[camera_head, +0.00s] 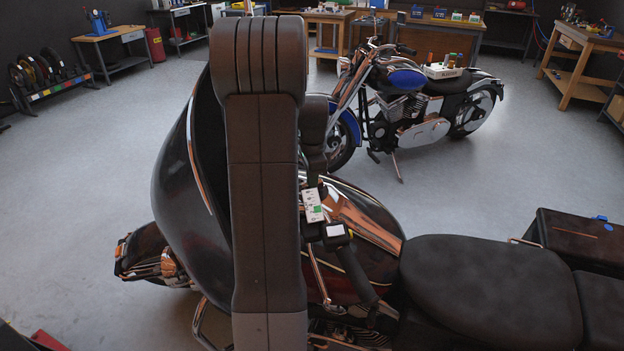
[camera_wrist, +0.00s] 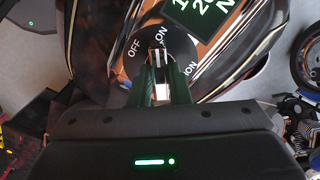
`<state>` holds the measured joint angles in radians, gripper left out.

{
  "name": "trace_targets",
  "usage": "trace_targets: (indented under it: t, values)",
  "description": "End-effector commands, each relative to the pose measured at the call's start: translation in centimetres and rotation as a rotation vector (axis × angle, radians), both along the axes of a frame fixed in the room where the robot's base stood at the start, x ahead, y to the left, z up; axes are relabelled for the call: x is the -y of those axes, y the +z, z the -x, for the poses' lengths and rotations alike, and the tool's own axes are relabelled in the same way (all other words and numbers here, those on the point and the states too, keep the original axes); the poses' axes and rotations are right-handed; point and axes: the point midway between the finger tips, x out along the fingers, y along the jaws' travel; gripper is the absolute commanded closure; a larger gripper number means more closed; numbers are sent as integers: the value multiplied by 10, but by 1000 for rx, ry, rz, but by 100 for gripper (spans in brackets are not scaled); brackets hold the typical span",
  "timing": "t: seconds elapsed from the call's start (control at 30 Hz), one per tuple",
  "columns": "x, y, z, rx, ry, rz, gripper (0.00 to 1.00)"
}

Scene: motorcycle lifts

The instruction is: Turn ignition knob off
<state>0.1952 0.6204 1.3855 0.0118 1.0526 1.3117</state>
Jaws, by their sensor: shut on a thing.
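The ignition knob (camera_wrist: 160,88) is a narrow pale and metallic piece in the wrist view, standing over a dark round dial with white lettering. "OFF" is at the dial's upper left, "ON" near the top, and partly covered lettering ending in "ION" at the right. The knob points roughly up the picture, nearer "ON" than "OFF". My gripper (camera_wrist: 162,84) is shut on the knob, with one dark greenish finger on each side. The knob's lower part is hidden by the gripper body. In the head view my arm hides the knob.
The black motorcycle with its seat (camera_head: 487,290) and windshield (camera_head: 190,190) surrounds my arm closely. A white card with green marks (camera_head: 313,205) is near the handlebar. A blue motorcycle (camera_head: 407,78) stands behind. Workbenches line the walls; open grey floor lies between.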

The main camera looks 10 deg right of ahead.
Motion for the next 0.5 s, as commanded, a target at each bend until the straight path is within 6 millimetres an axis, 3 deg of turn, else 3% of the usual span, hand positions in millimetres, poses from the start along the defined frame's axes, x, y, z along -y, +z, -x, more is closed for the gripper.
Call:
trace_targets:
  t: [0.5]
  values:
    - [0,1,-1,-27,464,41,100]
